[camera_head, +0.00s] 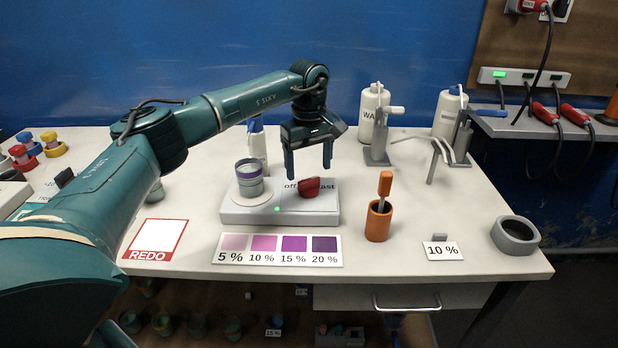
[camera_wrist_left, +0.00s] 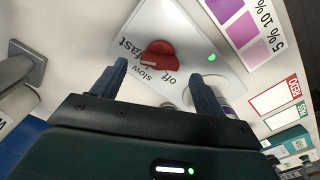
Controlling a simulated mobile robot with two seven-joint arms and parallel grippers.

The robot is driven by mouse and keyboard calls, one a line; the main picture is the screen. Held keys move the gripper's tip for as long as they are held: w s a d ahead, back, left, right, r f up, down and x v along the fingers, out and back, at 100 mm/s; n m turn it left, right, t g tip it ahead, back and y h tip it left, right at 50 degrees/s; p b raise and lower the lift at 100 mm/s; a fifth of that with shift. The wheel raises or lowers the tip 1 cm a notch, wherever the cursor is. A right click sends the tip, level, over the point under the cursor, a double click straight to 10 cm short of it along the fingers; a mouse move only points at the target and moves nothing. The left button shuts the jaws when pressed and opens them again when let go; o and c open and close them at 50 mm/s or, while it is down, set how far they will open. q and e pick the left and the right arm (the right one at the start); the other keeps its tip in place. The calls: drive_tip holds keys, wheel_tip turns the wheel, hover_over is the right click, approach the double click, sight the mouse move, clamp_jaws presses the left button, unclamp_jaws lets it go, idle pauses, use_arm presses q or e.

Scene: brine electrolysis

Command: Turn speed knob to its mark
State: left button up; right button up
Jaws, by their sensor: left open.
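The red speed knob (camera_head: 309,187) sits on the right part of the white stirrer box (camera_head: 290,212). It also shows in the left wrist view (camera_wrist_left: 158,55), ringed by the words off, slow and fast. A green light (camera_wrist_left: 212,57) glows on the box. A cup with a purple band (camera_head: 249,178) stands on the round plate at the box's left. My left gripper (camera_head: 308,172) is open and empty, its fingers pointing down just above and behind the knob. In the left wrist view the knob lies ahead of and between the fingertips (camera_wrist_left: 160,75), apart from both. My right gripper is not in view.
A purple colour card (camera_head: 279,262) lies in front of the box. An orange holder (camera_head: 378,222) with a tool stands to its right. Clamp stands (camera_head: 377,150) and white bottles (camera_head: 371,110) stand behind. A grey ring (camera_head: 515,234) is at the right edge. Table between holder and box is clear.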

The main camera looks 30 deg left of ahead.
sight(309, 179)
use_arm(q)
wheel_tip(309, 179, up, 9)
drive_tip(key=shift+f, duration=0.15)
idle(0.6)
